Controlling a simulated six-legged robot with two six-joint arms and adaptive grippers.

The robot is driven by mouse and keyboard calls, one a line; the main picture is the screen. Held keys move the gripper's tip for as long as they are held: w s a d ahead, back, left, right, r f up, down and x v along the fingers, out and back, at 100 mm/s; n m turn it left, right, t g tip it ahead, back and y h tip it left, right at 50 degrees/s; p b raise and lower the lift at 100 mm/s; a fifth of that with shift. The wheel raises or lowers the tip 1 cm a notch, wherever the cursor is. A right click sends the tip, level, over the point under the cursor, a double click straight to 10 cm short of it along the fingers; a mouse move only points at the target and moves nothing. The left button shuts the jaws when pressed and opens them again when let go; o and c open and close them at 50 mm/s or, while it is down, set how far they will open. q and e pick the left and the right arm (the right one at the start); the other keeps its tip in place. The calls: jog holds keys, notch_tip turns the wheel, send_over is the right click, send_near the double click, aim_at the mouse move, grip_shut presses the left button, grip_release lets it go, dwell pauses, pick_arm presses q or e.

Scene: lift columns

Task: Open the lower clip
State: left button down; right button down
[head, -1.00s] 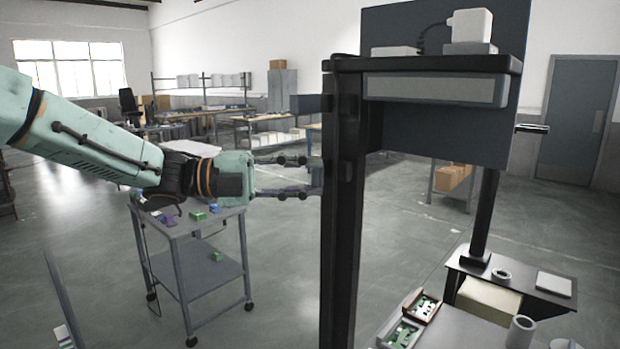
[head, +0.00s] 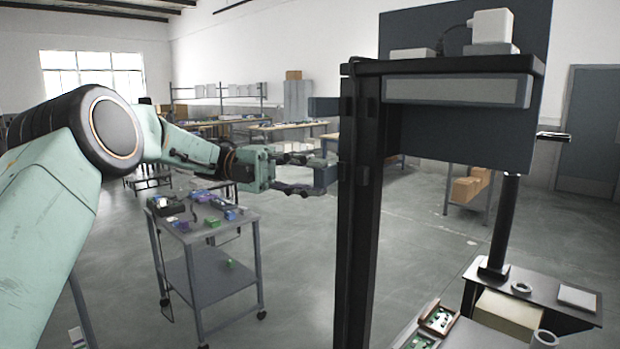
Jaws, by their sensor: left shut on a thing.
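The lower clip (head: 328,177) is a small blue-grey block at the left side of the dark upright column (head: 357,230). My left gripper (head: 318,176) reaches in from the left at the height of this clip. Its fingers are shut on the lower clip, one above it and one below it. The fingertips partly cover the clip, so I cannot tell how far it is turned. A second, upper clip (head: 324,107) sticks out to the left higher on the same column, apart from the gripper. My right gripper is not in view.
A grey trolley (head: 222,272) with small coloured parts stands behind and below my left arm. A shelf with a grey drawer front (head: 458,90) sits right of the column top. A bench (head: 480,338) with trays is at lower right. Open floor lies behind.

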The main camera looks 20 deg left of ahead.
pick_arm(q)
jog(key=shift+f+g, duration=0.15)
jog(key=shift+g, duration=0.25)
jog(key=c, duration=1)
grip_release()
jog(key=shift+r+t, duration=0.2)
jog(key=shift+t, duration=0.3)
